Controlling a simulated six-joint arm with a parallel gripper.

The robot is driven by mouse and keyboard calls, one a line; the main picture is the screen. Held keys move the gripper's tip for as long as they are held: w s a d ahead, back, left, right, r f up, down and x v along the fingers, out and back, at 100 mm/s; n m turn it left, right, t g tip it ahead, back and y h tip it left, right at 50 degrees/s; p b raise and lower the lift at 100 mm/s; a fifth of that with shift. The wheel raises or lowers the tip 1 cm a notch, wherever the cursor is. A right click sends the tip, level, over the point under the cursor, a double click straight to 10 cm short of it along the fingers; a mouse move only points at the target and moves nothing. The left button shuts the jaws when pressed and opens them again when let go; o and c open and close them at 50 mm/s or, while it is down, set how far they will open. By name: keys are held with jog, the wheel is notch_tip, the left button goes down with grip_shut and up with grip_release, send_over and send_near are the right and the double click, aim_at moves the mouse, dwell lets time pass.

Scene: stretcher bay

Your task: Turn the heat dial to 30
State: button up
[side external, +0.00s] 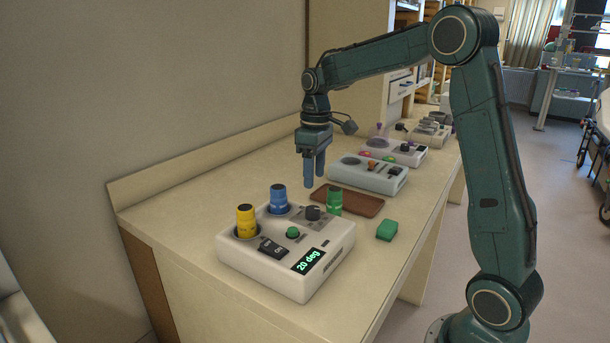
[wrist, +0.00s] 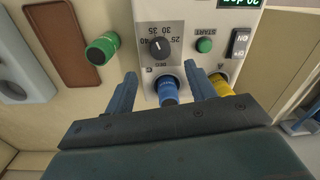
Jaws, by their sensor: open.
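The heat dial is a black knob (side external: 313,213) on a white warmer box (side external: 262,279). In the wrist view the dial (wrist: 159,48) is ringed by a printed scale with 25, 30, 35 and 40. It has a white mark, but its exact setting is too small to read. The box's display (side external: 307,260) reads 20 deg. My gripper (side external: 314,177) is open and empty, above and behind the box in the side view. In the wrist view its fingers (wrist: 159,78) point toward the dial, apart from it, with a blue bottle (wrist: 169,92) between them.
The blue bottle and a yellow bottle (side external: 246,221) stand in the box's wells. A green button (side external: 293,232) and a black switch (side external: 272,249) are nearby. A green bottle (side external: 334,201) stands beside the box. A green block (side external: 387,230) and brown tray (side external: 350,202) lie on the counter.

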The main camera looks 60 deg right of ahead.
aim_at(313, 208)
jog(key=shift+a+f, duration=0.2)
jog(key=shift+f, duration=4.2)
jog(key=c, duration=1)
jog(key=shift+o, duration=0.2)
jog(key=m, duration=0.4)
jog(key=shift+m+t, duration=0.3)
jog(key=shift+m, duration=2.1)
